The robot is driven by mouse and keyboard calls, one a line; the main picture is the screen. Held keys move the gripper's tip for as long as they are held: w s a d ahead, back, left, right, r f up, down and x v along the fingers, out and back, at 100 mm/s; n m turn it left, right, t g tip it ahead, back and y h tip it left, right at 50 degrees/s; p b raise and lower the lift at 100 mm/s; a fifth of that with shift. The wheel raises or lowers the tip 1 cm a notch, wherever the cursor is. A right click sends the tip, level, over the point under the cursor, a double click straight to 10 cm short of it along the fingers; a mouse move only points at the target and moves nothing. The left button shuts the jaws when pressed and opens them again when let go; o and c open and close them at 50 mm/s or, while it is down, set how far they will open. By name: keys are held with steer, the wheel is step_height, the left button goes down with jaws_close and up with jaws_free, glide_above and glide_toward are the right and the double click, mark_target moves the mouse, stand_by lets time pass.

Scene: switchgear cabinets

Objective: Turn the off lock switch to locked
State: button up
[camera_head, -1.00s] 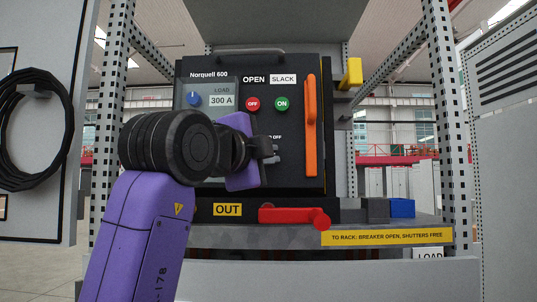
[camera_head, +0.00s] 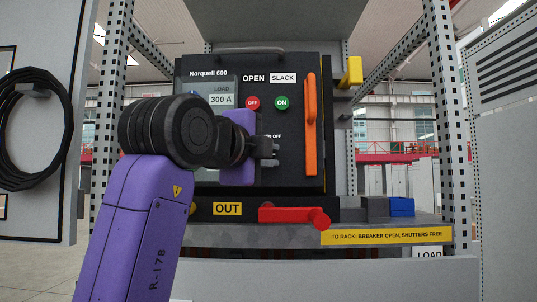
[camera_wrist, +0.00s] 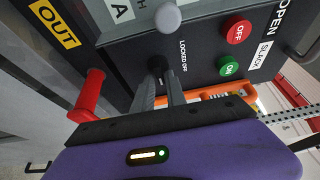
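The off lock switch (camera_wrist: 156,64) is a small dark knob on the black breaker front, next to the "LOCKED OFF" label in the wrist view. My gripper (camera_wrist: 160,86) points at it, with its two grey fingers apart and the switch around their tips. I cannot tell whether the fingers touch it. In the head view my gripper (camera_head: 271,149) is close to the panel, below the red and green buttons, and hides the switch. Only part of the label shows there.
The red OFF button (camera_head: 253,103) and green ON button (camera_head: 282,103) are above. An orange handle (camera_head: 311,125) stands to the right. A red handle (camera_head: 293,215) juts out below, beside the "OUT" sign (camera_head: 227,209). A grey knob (camera_wrist: 168,18) is near the switch in the wrist view.

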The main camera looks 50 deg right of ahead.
steer(key=shift+o, duration=0.9)
steer(key=v, duration=0.7)
steer(key=shift+a+b, duration=0.35)
steer(key=shift+b, duration=0.1)
steer(key=shift+s, duration=0.15)
